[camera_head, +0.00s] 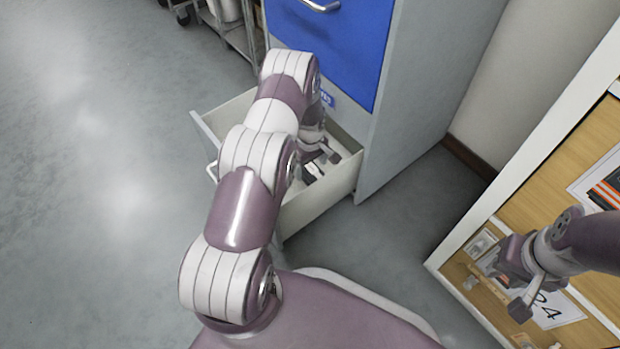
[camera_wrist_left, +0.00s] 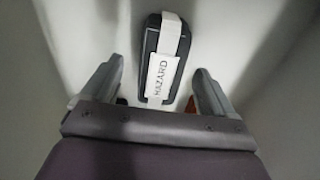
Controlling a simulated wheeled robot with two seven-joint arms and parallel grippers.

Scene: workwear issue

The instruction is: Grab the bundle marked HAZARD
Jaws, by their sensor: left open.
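The bundle marked HAZARD (camera_wrist_left: 152,48) is a dark, rounded block with a white band and a white label along it. It lies in the open drawer (camera_head: 322,206); in the head view a small dark part of it (camera_head: 312,170) shows beside my gripper. My left gripper (camera_head: 318,155) is inside the drawer, open and empty. In the left wrist view its fingers (camera_wrist_left: 156,95) stand apart on either side of the bundle's near end, with gaps on both sides. My right gripper (camera_head: 510,285) is away at the right, by the wooden board, its fingers apart.
The drawer belongs to a grey cabinet (camera_head: 430,90) with a blue front (camera_head: 335,45) above it. A wooden board (camera_head: 540,190) with a white frame and paper signs stands at the right. A metal cart (camera_head: 235,30) is at the back. The floor at left is clear.

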